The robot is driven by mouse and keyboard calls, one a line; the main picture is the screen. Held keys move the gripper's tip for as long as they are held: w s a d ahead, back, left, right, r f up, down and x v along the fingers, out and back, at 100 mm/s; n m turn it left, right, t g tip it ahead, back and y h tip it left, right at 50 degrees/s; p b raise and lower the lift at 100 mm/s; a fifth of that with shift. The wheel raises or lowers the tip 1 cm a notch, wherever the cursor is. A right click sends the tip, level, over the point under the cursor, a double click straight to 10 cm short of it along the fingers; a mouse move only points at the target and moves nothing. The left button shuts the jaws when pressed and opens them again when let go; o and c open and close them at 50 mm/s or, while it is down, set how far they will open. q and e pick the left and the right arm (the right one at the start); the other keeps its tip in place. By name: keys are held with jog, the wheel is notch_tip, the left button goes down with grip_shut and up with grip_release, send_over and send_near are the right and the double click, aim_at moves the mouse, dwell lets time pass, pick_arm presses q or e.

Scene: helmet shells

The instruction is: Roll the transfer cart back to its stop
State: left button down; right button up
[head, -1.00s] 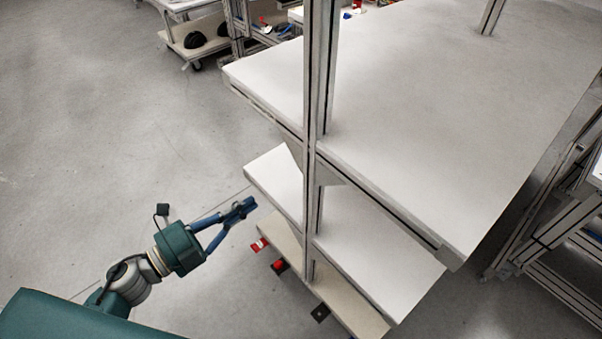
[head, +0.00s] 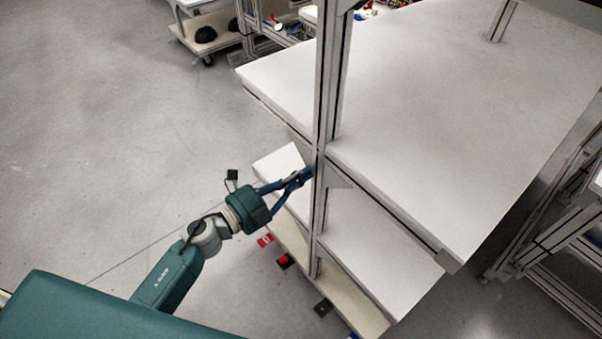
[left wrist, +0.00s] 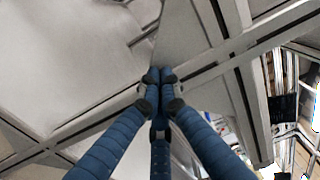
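A tall unit with white shelves and aluminium posts, apparently the transfer cart (head: 420,110), fills the middle and right of the head view. Its near upright post (head: 326,100) stands in front of the shelves. My left gripper (head: 308,175) reaches in from the left, with its fingertips at that post, just above the middle shelf. In the left wrist view its blue fingers (left wrist: 158,75) meet at the tips in front of crossing aluminium profiles. I see nothing held between them, and cannot tell whether they touch the post. My right gripper is out of view. I cannot identify the stop.
A wheeled trolley (head: 222,42) with dark helmet shells (head: 205,34) stands at the back left. Another aluminium frame (head: 550,240) is at right. The left floor is clear.

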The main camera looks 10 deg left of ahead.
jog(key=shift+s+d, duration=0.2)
pick_arm(q)
jog(key=shift+w+d, duration=0.1)
